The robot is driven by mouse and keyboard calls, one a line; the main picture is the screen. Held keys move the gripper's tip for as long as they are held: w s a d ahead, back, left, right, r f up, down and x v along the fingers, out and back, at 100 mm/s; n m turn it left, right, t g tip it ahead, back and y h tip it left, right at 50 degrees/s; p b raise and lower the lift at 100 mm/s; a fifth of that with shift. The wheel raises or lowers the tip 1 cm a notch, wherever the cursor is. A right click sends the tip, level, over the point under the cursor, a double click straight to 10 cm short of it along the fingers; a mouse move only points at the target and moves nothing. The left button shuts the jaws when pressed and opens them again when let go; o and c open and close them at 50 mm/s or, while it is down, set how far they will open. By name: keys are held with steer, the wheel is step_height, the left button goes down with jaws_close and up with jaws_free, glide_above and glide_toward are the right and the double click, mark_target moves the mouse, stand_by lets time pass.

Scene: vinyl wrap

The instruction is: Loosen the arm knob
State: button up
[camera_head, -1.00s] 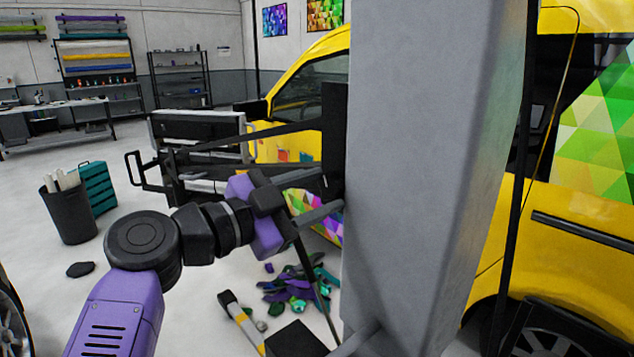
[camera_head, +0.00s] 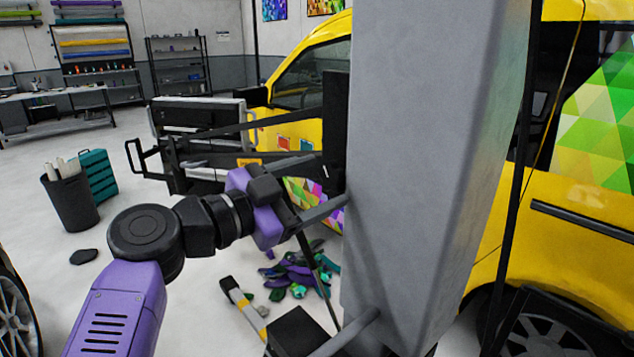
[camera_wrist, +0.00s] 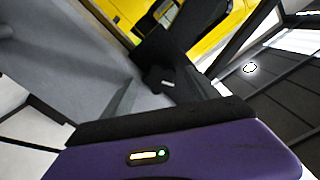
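In the wrist view a dark lobed knob (camera_wrist: 154,79) sits on a dark part beside the grey lift post; I take it for the arm knob. In the head view it cannot be made out, with the post (camera_head: 420,150) and my gripper around that spot. My gripper (camera_head: 331,181) reaches right toward the post, its two grey fingers spread apart. It also shows in the wrist view (camera_wrist: 165,95), with the knob beyond and between the fingers. Nothing is seen held, and I cannot tell whether the fingers touch anything.
A yellow van (camera_head: 310,105) stands behind the post. Dark lift arms (camera_head: 245,135) extend left from it. Colourful vinyl scraps (camera_head: 295,272) and a yellow-striped bar (camera_head: 243,308) lie on the floor.

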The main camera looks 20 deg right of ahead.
steer(key=b+v, duration=0.2)
steer(key=v, duration=0.5)
steer(key=shift+s+a+b, duration=0.15)
steer(key=shift+a+b, duration=0.15)
stand_by(0.3)
